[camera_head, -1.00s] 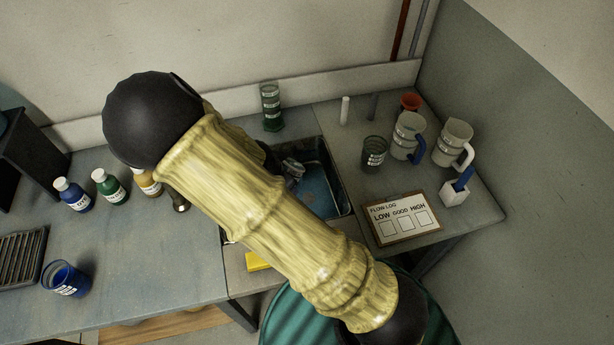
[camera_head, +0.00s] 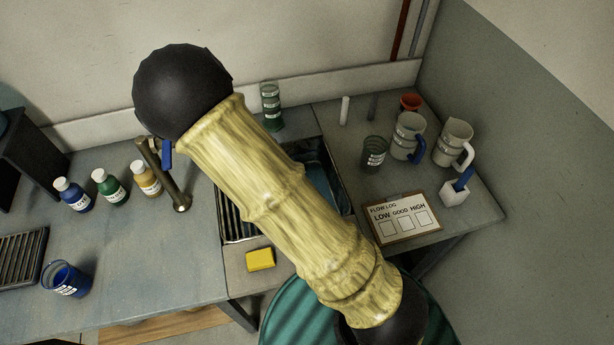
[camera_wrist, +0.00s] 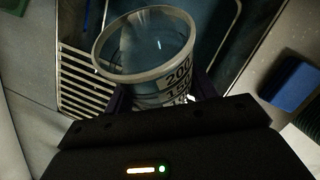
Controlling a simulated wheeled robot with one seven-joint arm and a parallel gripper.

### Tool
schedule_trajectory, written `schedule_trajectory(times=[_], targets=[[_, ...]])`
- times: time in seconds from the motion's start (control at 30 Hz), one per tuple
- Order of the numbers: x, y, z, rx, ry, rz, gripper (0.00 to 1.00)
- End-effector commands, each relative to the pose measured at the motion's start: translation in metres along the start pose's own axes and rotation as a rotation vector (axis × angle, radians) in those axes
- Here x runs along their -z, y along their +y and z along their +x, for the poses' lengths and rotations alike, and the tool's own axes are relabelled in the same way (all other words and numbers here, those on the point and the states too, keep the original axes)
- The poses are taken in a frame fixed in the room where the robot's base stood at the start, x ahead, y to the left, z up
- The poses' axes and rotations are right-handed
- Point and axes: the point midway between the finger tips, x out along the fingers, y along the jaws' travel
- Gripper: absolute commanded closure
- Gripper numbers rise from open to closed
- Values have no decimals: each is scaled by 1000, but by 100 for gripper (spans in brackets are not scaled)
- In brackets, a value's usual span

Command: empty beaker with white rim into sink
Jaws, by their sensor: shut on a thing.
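In the wrist view my gripper (camera_wrist: 163,97) is shut on a clear beaker with a white rim (camera_wrist: 108,66) and dark volume marks. The beaker's mouth faces the camera; I cannot tell how much liquid is in it. The sink (camera_wrist: 222,22), with its blue basin and slatted rack, lies behind and below the beaker in that view. In the head view the sink (camera_head: 336,182) is partly covered by my arm, which also hides my gripper and the beaker.
A metal tap (camera_head: 172,185) with a blue lever (camera_head: 167,153) stands left of the sink. A yellow sponge (camera_head: 260,259) lies in front. A glass beaker (camera_head: 374,152), two jugs (camera_head: 408,137) and a flow log board (camera_head: 402,217) are on the right. Several bottles and a blue beaker (camera_head: 66,278) stand left.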

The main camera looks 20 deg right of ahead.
Motion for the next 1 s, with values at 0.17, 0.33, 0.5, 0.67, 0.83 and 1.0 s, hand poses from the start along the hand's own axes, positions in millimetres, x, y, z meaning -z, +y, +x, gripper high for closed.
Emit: schedule_trajectory(times=[0.17, 0.33, 0.5, 0.67, 0.83, 1.0], targets=[[0, 0, 0, -1, 17, 3, 81], [0, 0, 0, -2, 33, 4, 81], [1, 0, 1, -3, 49, 6, 81], [1, 0, 0, -4, 64, 8, 81], [0, 0, -1, -5, 82, 9, 81], [0, 1, -2, -5, 97, 10, 81]])
